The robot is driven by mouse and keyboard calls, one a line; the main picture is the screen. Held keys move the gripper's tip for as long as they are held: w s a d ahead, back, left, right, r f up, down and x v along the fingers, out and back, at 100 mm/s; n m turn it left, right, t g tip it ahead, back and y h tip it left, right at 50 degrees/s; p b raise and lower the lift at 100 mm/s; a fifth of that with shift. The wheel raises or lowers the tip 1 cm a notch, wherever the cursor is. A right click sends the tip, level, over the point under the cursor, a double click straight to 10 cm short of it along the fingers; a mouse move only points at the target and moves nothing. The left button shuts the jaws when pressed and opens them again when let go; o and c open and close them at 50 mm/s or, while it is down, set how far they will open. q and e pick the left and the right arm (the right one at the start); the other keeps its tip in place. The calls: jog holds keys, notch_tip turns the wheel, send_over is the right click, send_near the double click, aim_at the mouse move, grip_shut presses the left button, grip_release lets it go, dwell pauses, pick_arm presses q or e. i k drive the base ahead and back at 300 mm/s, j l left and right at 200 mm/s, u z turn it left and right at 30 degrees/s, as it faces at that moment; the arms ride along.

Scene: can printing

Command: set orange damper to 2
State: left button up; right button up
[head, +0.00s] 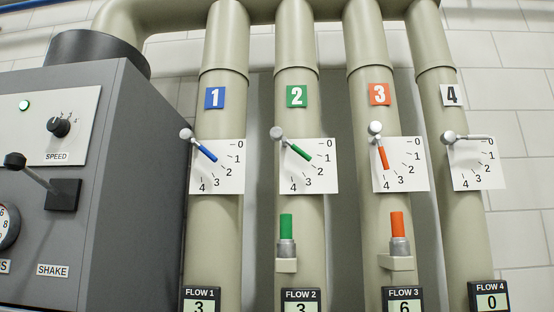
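The orange damper lever (383,157) is on the pipe marked with an orange 3 (379,94). The FLOW 3 display (402,300) below reads 6. Neither of my grippers is in view.
Blue (206,153) and green (300,152) damper levers sit to the left, and a metallic one (474,137) to the right. Capped green (286,226) and orange (397,224) stubs stick up below. A grey machine (130,190) with a black-knobbed lever (15,160) fills the left.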

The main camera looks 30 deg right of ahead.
aim_at(375, 127)
jog(key=z, duration=1.5)
